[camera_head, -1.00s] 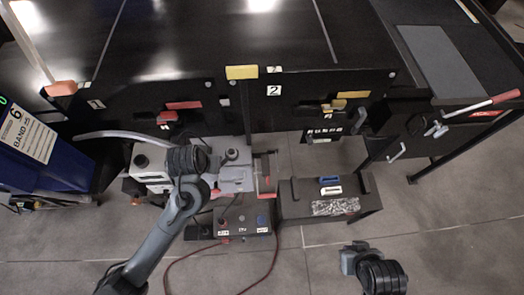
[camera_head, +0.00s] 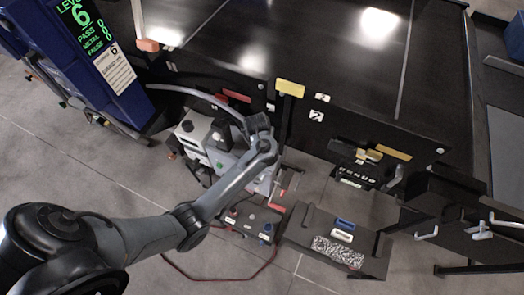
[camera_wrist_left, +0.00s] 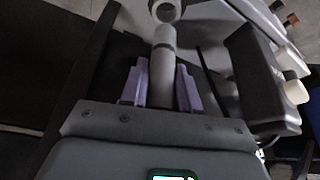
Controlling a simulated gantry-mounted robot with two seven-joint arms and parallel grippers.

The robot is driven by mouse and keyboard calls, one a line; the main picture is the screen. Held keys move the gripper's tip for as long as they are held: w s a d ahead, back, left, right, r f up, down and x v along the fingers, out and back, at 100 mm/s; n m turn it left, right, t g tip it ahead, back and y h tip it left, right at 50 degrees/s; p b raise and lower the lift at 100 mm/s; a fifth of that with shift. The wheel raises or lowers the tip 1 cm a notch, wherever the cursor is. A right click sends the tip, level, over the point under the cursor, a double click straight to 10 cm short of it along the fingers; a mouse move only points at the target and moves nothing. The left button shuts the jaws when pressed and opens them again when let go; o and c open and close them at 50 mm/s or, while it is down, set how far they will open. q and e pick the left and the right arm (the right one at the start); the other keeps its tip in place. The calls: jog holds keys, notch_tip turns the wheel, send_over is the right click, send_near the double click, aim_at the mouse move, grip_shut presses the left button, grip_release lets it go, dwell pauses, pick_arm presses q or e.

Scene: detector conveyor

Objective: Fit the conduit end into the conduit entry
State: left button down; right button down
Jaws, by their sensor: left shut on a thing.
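The grey conduit (camera_head: 195,93) curves from the left beside the black panel toward my left gripper (camera_head: 256,124), whose fingers are hidden by my arm in the head view. In the left wrist view my left gripper (camera_wrist_left: 161,88) has its two pale purple finger pads on either side of a grey tube, the conduit end (camera_wrist_left: 163,62), and is shut on it. A round hollow grey fitting (camera_wrist_left: 165,10), which looks like the conduit entry, lies just beyond the tube's tip. I cannot tell whether they touch. My right gripper is out of view.
A grey-white machine (camera_head: 196,135) stands under my left wrist. A black control box (camera_head: 252,220) with a red cable (camera_head: 205,277) is below it. A black bench (camera_head: 335,243) stands to the right. Black conveyor panels (camera_head: 330,125) lie behind.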

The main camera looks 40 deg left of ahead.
pick_arm(q)
notch_tip(320, 180, down, 6)
jog(key=shift+d+r+b, duration=0.1)
jog(key=shift+b, duration=0.7)
jog(key=shift+f, duration=0.5)
jog(key=shift+f, duration=0.1)
jog(key=shift+f, duration=0.1)
jog(key=c, duration=0.8)
grip_release()
